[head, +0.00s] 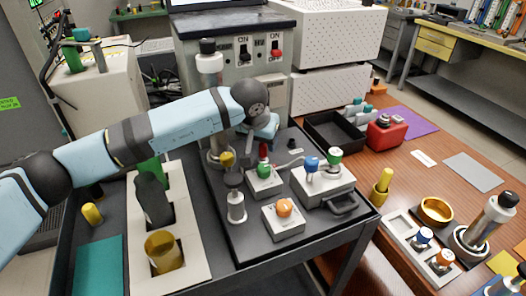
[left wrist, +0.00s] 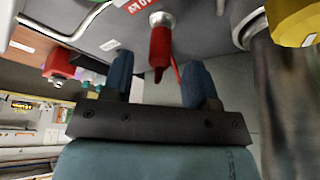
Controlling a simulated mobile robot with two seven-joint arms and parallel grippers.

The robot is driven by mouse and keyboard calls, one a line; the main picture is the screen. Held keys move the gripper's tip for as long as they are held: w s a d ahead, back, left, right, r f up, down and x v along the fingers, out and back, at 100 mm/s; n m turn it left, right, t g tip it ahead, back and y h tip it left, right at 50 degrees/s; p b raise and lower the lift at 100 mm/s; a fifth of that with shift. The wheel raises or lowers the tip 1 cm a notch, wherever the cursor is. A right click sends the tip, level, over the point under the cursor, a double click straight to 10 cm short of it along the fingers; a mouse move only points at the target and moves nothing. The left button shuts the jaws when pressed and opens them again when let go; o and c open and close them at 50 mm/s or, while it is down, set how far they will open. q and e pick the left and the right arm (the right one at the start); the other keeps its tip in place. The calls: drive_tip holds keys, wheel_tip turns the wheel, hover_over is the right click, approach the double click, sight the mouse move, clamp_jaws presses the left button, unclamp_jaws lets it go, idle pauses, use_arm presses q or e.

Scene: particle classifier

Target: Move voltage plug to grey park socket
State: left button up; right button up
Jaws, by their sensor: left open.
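The red voltage plug (head: 263,151) stands near the middle of the dark panel, just below my left gripper (head: 262,132). In the left wrist view, the red plug (left wrist: 160,48) lies between the two blue fingers of the left gripper (left wrist: 158,66), with a visible gap on each side. A thin red cable shows beside it, and a grey round fitting is at its far end. The left gripper is open and not touching the plug. A small black fitting (head: 292,145) is on the panel to the right; I cannot tell if it is the grey park socket. My right gripper is out of view.
A small box with an orange knob (head: 284,208) and a box with blue and green knobs (head: 323,180) stand close by. A tall metal column (head: 209,75) rises behind. A yellow cylinder (left wrist: 298,18) is near the gripper in the left wrist view.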

use_arm(q)
drive_tip(key=x, duration=0.2)
drive_tip(key=shift+w+f, duration=0.15)
drive_tip(key=shift+f, duration=0.15)
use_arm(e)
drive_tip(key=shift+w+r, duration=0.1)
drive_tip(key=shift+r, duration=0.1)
use_arm(q)
clamp_jaws()
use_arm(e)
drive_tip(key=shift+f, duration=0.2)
use_arm(q)
drive_tip(key=shift+r, duration=0.1)
wheel_tip(320, 180, up, 20)
drive_tip(key=p, duration=0.1)
drive_tip(key=shift+p, duration=0.4)
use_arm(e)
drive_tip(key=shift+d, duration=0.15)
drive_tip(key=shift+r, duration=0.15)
